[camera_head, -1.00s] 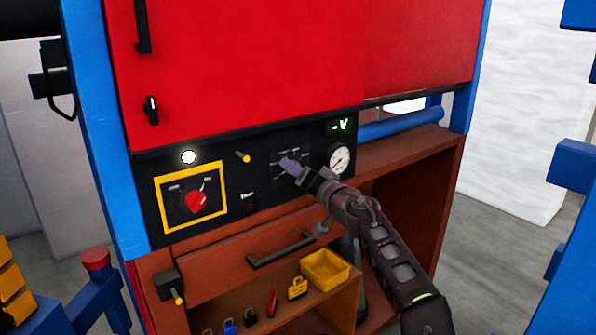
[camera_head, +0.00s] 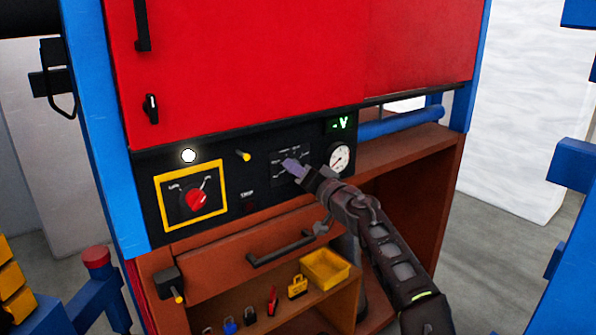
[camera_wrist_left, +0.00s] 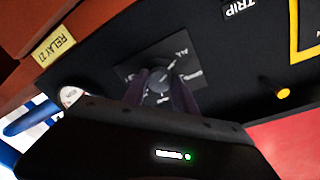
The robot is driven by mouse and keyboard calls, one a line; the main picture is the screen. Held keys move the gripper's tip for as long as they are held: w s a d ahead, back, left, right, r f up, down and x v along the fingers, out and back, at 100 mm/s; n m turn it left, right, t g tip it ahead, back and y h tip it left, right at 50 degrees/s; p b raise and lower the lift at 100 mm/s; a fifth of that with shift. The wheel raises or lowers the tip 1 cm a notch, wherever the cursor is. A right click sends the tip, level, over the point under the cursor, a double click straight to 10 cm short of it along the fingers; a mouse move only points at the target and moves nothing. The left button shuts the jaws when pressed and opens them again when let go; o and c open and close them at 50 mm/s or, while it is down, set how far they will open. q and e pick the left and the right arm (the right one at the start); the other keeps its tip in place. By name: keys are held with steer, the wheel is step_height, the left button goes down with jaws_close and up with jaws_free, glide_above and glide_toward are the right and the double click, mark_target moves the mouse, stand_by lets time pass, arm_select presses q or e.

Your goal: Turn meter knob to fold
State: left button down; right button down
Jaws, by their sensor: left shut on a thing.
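The meter knob (camera_wrist_left: 159,82) is a small dark round knob on a dark square plate with pale markings around it. In the left wrist view it sits between the two purplish fingers of my left gripper (camera_wrist_left: 160,92), which is shut on it. In the head view my left gripper (camera_head: 293,167) is at the meter plate (camera_head: 277,178) on the black panel and hides the knob. The knob's pointer and the marking it faces are too small to read. My right gripper is not in view.
A round white gauge (camera_head: 339,158) is close to the right of my gripper. A red rotary switch (camera_head: 196,198) in a yellow frame and a yellow peg (camera_head: 244,156) are to the left. A drawer handle (camera_head: 281,250) and a yellow bin (camera_head: 325,267) lie below.

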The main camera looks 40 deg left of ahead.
arm_select(q)
steer(key=shift+m, duration=0.4)
steer(key=m+g+p, duration=0.1)
steer(key=m+p, duration=0.2)
steer(key=m, duration=0.8)
steer(key=m+g+p, duration=0.1)
steer(key=m+p, duration=0.3)
steer(key=m, duration=0.6)
steer(key=m+g+y+p, duration=0.1)
steer(key=m+p, duration=0.2)
steer(key=m, duration=0.8)
steer(key=shift+w+d+r+m+g+p, duration=0.1)
steer(key=shift+w+m+g+p, duration=0.2)
